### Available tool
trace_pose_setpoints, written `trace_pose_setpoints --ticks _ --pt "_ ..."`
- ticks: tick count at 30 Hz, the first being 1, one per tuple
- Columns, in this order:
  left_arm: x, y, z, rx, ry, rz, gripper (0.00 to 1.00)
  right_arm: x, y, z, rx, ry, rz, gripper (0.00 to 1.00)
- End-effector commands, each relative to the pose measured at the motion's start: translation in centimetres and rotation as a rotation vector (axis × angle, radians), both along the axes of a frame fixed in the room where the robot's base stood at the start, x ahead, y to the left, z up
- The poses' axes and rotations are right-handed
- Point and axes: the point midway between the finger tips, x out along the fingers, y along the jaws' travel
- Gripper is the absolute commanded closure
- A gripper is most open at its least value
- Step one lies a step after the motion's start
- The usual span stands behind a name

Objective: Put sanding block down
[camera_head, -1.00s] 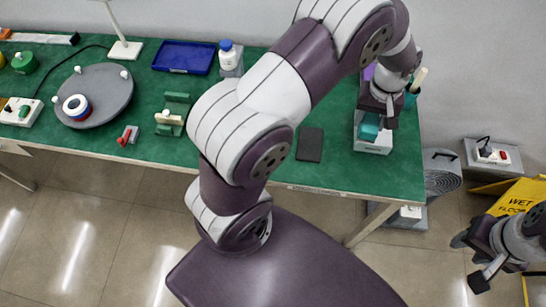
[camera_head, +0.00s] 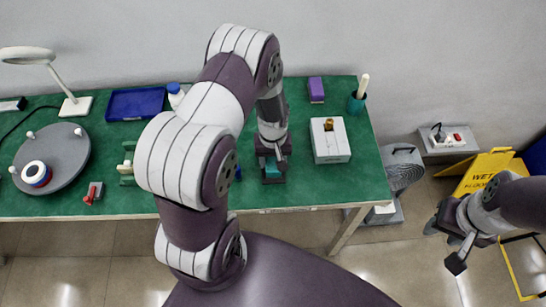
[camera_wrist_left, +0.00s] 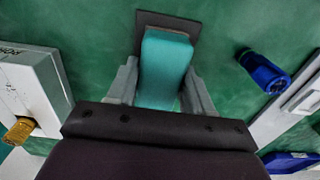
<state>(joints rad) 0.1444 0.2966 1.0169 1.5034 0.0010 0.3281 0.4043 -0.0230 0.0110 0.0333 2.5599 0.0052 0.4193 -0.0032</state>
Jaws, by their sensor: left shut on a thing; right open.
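The sanding block is a teal block (camera_wrist_left: 164,68), clamped between the two grey fingers of my left gripper (camera_wrist_left: 162,92). In the head view the teal block (camera_head: 273,168) shows just below my left gripper (camera_head: 272,160). It is over a dark grey rectangular pad (camera_wrist_left: 170,24) on the green table, and the pad's edge shows past the block's far end. I cannot tell whether the block touches the pad. My right gripper (camera_head: 457,252) is open and empty, off the table at the right.
A white box (camera_head: 330,154) with a brass piece stands right of the pad. A blue cylinder (camera_wrist_left: 264,72) lies close on the other side. Green table (camera_head: 340,190) is clear in front of the box.

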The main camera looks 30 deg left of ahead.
Motion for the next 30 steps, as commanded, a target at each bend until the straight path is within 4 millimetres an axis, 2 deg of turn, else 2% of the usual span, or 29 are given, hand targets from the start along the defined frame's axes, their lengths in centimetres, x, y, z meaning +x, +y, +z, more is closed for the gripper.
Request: trace_pose_setpoints --ticks 9,10,12,19,23,30 --pt "0.0 0.0 -0.4 0.001 -0.001 0.0 0.82 0.0 0.0 -0.3 0.0 0.0 0.0 0.57" --pt "0.1 0.0 -0.3 0.001 -0.001 0.0 0.39 0.0 0.0 -0.2 0.0 0.0 0.0 0.57" --pt "0.0 0.0 -0.3 0.001 -0.001 0.0 0.24 0.0 0.0 -0.2 0.0 0.0 0.0 0.57" --pt "0.0 0.0 -0.2 0.001 -0.001 0.0 0.24 0.0 0.0 -0.2 0.0 0.0 0.0 0.57" --pt "0.2 0.0 0.8 0.0 -0.004 0.0 0.24 0.0 0.0 0.0 0.0 0.0 0.0 0.57" --pt "0.2 0.0 6.9 0.001 -0.007 0.0 0.24 0.0 0.0 -0.4 0.0 0.0 0.0 0.57"
